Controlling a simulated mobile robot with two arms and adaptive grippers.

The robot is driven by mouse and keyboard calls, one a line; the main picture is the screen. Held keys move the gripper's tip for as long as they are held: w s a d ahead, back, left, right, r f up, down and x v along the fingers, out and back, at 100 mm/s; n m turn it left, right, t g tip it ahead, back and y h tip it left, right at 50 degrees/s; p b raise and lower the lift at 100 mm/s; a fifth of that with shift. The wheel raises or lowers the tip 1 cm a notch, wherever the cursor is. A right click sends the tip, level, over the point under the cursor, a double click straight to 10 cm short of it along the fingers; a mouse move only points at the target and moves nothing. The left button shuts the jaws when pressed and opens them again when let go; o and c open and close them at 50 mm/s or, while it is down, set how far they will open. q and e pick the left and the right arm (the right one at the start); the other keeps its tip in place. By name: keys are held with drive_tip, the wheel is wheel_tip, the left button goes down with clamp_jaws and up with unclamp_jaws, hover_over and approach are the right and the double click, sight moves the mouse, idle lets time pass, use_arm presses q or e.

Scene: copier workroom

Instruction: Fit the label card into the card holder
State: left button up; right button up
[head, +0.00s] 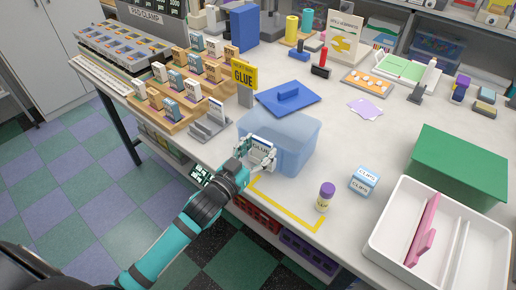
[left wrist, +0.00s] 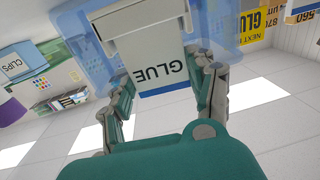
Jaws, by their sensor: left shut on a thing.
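The label card (head: 260,148) is white with a blue band and the word GLUE. My left gripper (head: 257,157) is shut on it at the front of a clear blue bin (head: 297,148). In the left wrist view the card (left wrist: 165,72) sits between the two fingers (left wrist: 163,82), with GLUE upside down. The pale card holder (left wrist: 140,35) on the bin front meets the card's far end there. I cannot tell how far the card is inside it. In the head view the gripper and card mostly hide the holder. My right gripper is not in view.
A blue lid (head: 288,99) lies behind the bin, near a yellow GLUE sign (head: 243,75). A purple-capped glue bottle (head: 325,197), a CLIPS box (head: 364,181) and a white tray (head: 385,250) stand to the right. Yellow tape (head: 285,208) marks the table's front edge.

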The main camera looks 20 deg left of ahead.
use_arm(q)
drive_tip(key=shift+f, duration=0.3)
drive_tip(key=o, duration=1)
drive_tip(key=v, duration=1.2)
